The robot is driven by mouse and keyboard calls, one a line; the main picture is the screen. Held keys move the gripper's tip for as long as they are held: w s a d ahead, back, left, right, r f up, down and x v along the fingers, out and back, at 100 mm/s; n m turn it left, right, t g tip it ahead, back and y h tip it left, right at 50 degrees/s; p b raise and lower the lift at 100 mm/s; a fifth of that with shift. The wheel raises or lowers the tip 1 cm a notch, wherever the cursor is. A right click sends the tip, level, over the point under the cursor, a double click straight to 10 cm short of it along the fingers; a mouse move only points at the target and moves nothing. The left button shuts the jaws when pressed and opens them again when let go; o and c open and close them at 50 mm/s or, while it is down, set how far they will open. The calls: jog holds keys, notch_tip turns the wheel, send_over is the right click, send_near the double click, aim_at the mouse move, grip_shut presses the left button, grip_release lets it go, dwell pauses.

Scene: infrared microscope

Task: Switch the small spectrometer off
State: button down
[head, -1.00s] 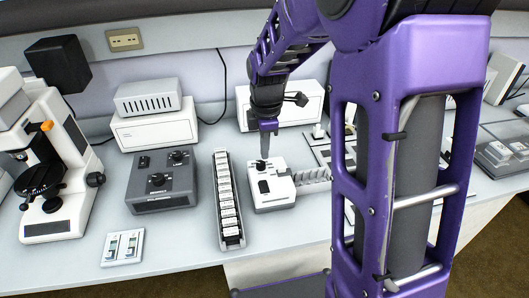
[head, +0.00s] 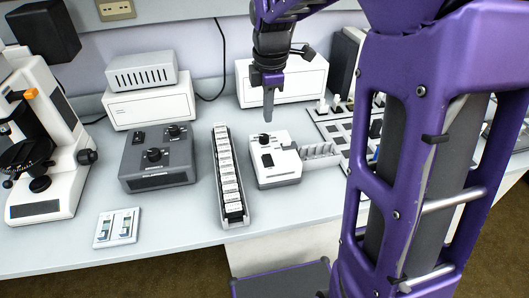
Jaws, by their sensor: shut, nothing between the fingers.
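The small spectrometer appears to be the small white box (head: 276,172) on the bench, with a dark knob on top and a black switch or window (head: 267,160) on its near-left top. The switch position is too small to tell. My gripper (head: 268,116) points straight down above the back of this box, just over the knob (head: 264,139). Its fingers are shut and empty, and a small gap seems to separate the fingertips from the knob.
A long slide rack (head: 243,220) stands close left of the white box. A dark grey control box (head: 158,178) with knobs is further left, and a microscope (head: 62,165) at far left. A compartment tray (head: 321,151) adjoins the box on the right. The front bench is mostly clear.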

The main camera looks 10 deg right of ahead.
aim_at(267, 161)
jog(key=f+b, duration=0.1)
jog(key=f, duration=0.3)
jog(key=w+f+b, duration=0.1)
jog(key=f, duration=0.4)
jog(key=f+b, duration=0.1)
jog(key=f, duration=0.4)
jog(key=shift+w, duration=0.35)
jog(key=shift+w+f, duration=0.1)
jog(key=shift+f, duration=0.15)
jog(key=shift+s, duration=0.9)
